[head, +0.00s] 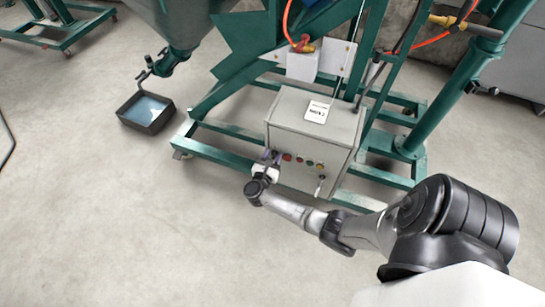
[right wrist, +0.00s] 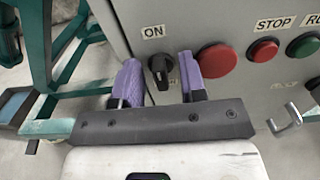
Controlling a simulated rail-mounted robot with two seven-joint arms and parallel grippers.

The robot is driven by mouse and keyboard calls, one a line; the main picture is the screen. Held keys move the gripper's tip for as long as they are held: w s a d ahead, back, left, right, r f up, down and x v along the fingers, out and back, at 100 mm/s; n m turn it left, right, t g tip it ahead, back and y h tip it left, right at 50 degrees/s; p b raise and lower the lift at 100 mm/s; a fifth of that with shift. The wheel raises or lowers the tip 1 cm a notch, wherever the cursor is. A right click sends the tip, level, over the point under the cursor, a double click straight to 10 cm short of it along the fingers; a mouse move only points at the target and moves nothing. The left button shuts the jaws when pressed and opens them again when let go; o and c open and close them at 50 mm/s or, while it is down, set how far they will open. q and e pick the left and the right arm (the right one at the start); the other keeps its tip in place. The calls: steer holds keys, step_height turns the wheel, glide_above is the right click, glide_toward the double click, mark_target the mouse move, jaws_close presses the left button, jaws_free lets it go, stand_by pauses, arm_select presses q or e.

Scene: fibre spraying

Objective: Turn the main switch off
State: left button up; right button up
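The main switch (right wrist: 162,70) is a black rotary knob on the grey control box (head: 315,125), beside a label reading ON. In the right wrist view it shows between the two purple fingers of my right gripper (right wrist: 161,86). The gripper is open, with a gap on each side of the knob; I cannot tell how far the fingertips reach around it. In the head view my right gripper (head: 269,157) is at the left end of the box's front and hides the switch. My left gripper is not in view.
A large red button (right wrist: 216,60), a red STOP button (right wrist: 263,50) and a green button (right wrist: 303,45) sit right of the switch. A metal latch (right wrist: 286,121) sticks out below them. Green frame tubes (head: 225,158) surround the box. A black tray (head: 146,112) stands left.

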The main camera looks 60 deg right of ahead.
steer(key=shift+c, duration=0.4)
steer(key=c, duration=0.6)
steer(key=shift+o, duration=0.2)
steer(key=shift+w+f+n+p, duration=0.1)
steer(key=shift+n+p, duration=0.9)
steer(key=shift+n, duration=3.45)
steer(key=shift+f+n+p, duration=0.1)
steer(key=shift+n+p, duration=0.9)
steer(key=shift+n, duration=3.45)
